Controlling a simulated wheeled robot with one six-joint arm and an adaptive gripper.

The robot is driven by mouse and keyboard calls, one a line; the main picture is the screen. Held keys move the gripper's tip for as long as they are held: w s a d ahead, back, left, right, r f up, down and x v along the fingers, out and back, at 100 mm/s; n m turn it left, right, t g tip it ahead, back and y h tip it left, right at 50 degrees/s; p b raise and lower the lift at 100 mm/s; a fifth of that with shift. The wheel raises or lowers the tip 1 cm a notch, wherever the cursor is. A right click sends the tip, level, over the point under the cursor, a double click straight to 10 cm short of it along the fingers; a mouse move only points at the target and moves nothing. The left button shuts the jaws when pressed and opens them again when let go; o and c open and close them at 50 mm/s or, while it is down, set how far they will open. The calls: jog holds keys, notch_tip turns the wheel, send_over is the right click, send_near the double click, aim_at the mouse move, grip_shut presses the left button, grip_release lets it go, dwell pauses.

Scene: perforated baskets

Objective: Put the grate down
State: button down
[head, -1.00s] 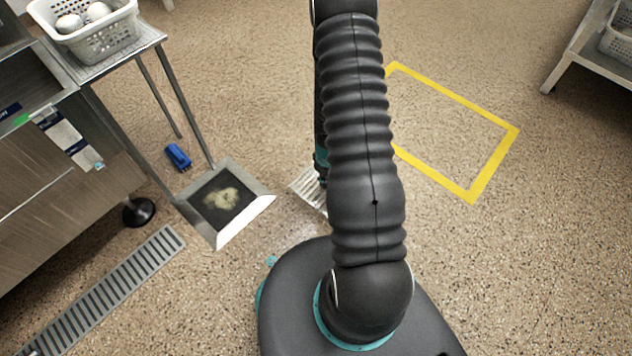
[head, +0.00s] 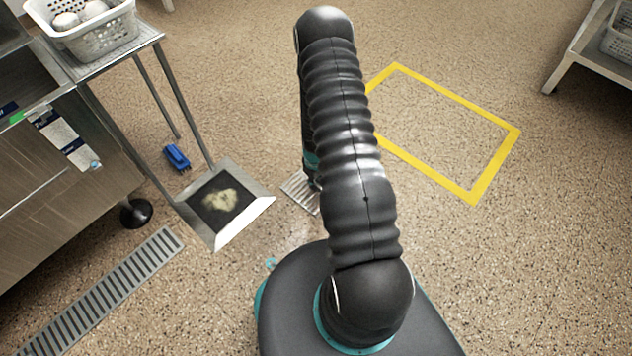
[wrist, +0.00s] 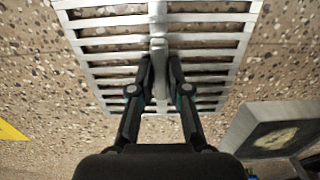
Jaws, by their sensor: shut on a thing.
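The grate (wrist: 157,28) is a pale metal rectangle of parallel slats with a central bar. It fills the top middle of the wrist view, and my gripper (wrist: 160,68) is shut on its central bar. In the head view a corner of the grate (head: 300,193) shows left of my arm, which hides the rest of it and my gripper. I cannot tell whether the grate touches the floor. The square drain opening (head: 252,210) has a sloped metal rim and a dark inside with pale residue. It lies left of the grate and also shows at the right of the wrist view (wrist: 240,128).
A yellow-outlined rectangle (head: 482,190) marks bare floor right of my arm. A blue brush (head: 177,157) lies beyond the drain. A long slotted floor drain (head: 105,290), a steel unit and a small table (head: 150,35) with a white basket (head: 105,38) stand left.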

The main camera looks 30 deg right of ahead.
jog(key=shift+f, duration=0.1)
jog(key=c, duration=1.1)
grip_release()
jog(key=shift+c, duration=0.2)
jog(key=s+a+r+m+t+p, duration=0.1)
jog(key=a+r, duration=0.1)
jog(key=r, duration=1.2)
jog(key=a+r+t, duration=0.1)
jog(key=a+r, duration=0.2)
jog(key=r, duration=1)
jog(key=s+a+r+m+t+p, duration=0.1)
jog(key=a+r, duration=0.1)
jog(key=r, duration=1.2)
jog(key=s+a+r+m+t, duration=0.1)
jog(key=s+a+r, duration=0.2)
jog(key=s+r, duration=0.5)
jog(key=s+a+r+m+t, duration=0.1)
jog(key=s+a+r, duration=0.3)
jog(key=s+r, duration=0.4)
jog(key=s, duration=0.3)
jog(key=shift+a+t, duration=0.2)
jog(key=shift+t, duration=0.1)
